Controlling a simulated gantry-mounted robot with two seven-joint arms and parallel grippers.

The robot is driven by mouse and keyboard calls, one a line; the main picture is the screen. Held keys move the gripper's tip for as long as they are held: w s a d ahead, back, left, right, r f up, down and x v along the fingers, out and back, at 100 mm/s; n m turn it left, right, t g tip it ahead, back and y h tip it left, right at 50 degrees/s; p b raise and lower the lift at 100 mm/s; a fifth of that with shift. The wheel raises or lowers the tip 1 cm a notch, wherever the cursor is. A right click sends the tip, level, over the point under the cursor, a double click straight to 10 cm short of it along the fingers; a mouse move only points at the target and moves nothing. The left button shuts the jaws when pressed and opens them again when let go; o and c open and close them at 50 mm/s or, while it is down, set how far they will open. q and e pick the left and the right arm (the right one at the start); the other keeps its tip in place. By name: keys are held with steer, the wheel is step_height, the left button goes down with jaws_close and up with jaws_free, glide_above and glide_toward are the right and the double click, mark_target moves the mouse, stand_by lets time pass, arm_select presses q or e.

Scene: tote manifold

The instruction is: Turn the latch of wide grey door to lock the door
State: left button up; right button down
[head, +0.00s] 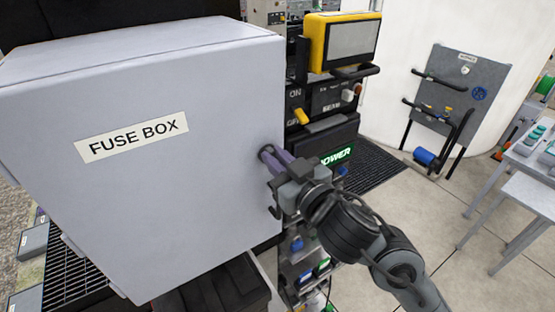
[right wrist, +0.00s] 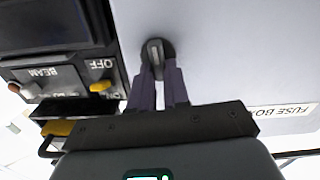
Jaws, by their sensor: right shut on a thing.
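The wide grey door (head: 130,190) carries a FUSE BOX label and fills the left of the head view; it looks shut. Its latch (head: 266,152) is a small dark round knob near the door's right edge. In the right wrist view the latch (right wrist: 155,52) shows a pale raised grip, upright in the picture. My right gripper (head: 273,157) reaches it from the right. Its two purple fingers (right wrist: 158,75) are shut on the latch, one on each side; the tips partly hide it. My left gripper is not in view.
Right of the door stands a dark panel with ON/OFF and BEAM switches (head: 300,116), a green POWER sign (head: 337,156) and a yellow-framed screen (head: 343,42). A black shelf (head: 65,275) lies below the door. Tiled floor (head: 400,200) is open at the right.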

steer(key=n+b, duration=0.2)
steer(key=n, duration=0.3)
steer(key=n+b, duration=0.3)
steer(key=n, duration=0.3)
steer(key=f+n+b, duration=0.1)
steer(key=n+b, duration=0.2)
steer(key=n, duration=0.2)
steer(key=shift+s+a+f, duration=0.1)
steer(key=shift+s+a, duration=0.15)
steer(key=shift+a, duration=0.15)
steer(key=shift+n, duration=0.4)
steer(key=c, duration=1.1)
jaws_free()
steer(key=shift+s, duration=0.1)
